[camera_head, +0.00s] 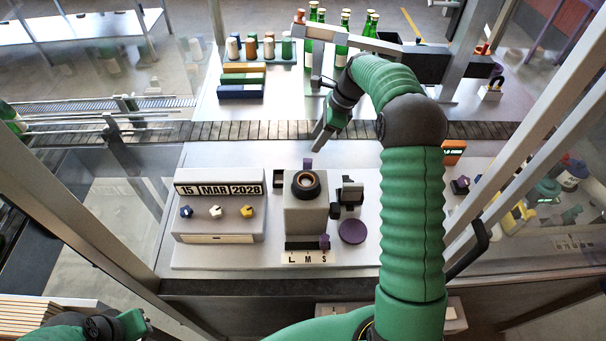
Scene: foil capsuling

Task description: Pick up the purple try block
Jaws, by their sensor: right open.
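Several purple pieces show, and I cannot tell for sure which is the try block. A small upright purple block (308,163) stands just behind the grey capsuling unit (305,212). Another purple block (324,241) sits at the S end of the L-M-S scale in front of that unit. A flat round purple disc (352,232) lies to its right. My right gripper (320,137) is open and points down, above and behind the unit, apart from the purple pieces. My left gripper (135,323) is low at the left edge, partly cut off; its jaws are unclear.
A date box (218,226) with several coloured knobs stands left of the unit. A conveyor (235,131) runs across behind. Green bottles (341,45) and coloured spools (269,47) stand beyond it. Metal frame posts (205,20) and clear panels bound both sides.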

